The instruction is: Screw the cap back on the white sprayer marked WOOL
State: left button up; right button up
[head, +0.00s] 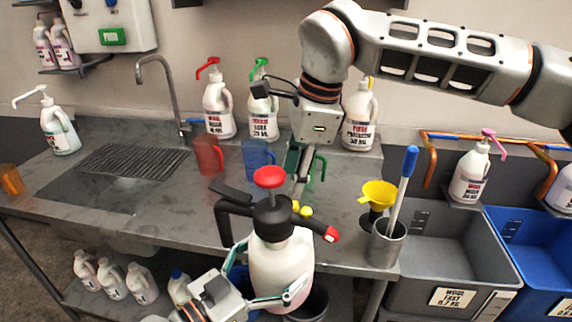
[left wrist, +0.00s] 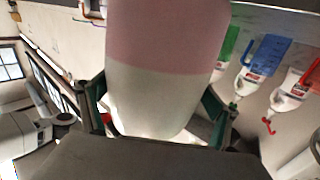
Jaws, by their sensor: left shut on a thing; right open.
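A white sprayer (head: 282,262) with pinkish liquid stands upright in front of the counter edge. Its black pump cap (head: 272,216) with red knob, black handle and red-tipped nozzle sits at its neck; whether it is threaded on, I cannot tell. No WOOL marking shows on it. My left gripper (head: 266,284) is shut around the sprayer's body; the left wrist view shows the body (left wrist: 165,60) between both fingers. My right gripper (head: 298,182) is open and empty, pointing down over the counter, behind and slightly right of the red knob.
Red (head: 208,154) and blue (head: 257,158) jugs stand on the counter (head: 140,215), with pump bottles behind. A yellow funnel (head: 378,194) and a metal cup (head: 386,246) holding a blue-handled tool stand to the right. Grey (head: 440,245) and blue tubs are further right.

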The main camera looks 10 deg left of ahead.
jog(key=n, duration=0.3)
jog(key=n+h, duration=0.1)
jog(key=shift+a+r+n, duration=0.2)
jog(key=shift+r+n, duration=0.1)
jog(key=shift+r, duration=0.05)
jog(key=n, duration=0.2)
jog(key=shift+s+a+r+n+h, duration=0.1)
jog(key=shift+a+r+n+h, duration=0.05)
jog(key=shift+r+n+h, duration=0.2)
jog(key=n, duration=0.4)
jog(key=shift+s+a+r+g+h, duration=0.2)
jog(key=shift+s+r+g+h, duration=0.05)
jog(key=shift+r+g+h, duration=0.1)
jog(key=shift+s+a+r+n, duration=0.1)
jog(key=shift+s+r+n, duration=0.05)
jog(key=shift+n, duration=0.6)
jog(key=shift+s+r+n, duration=0.1)
jog(key=shift+r+n, duration=0.05)
jog(key=shift+n, duration=0.55)
jog(key=shift+h, duration=0.3)
jog(key=shift+f, duration=0.1)
jog(key=shift+w+f, duration=0.15)
jog(key=shift+f, duration=1.8)
jog(key=shift+w+f, duration=0.1)
jog(key=shift+f, duration=1.85)
jog(key=c, duration=1.2)
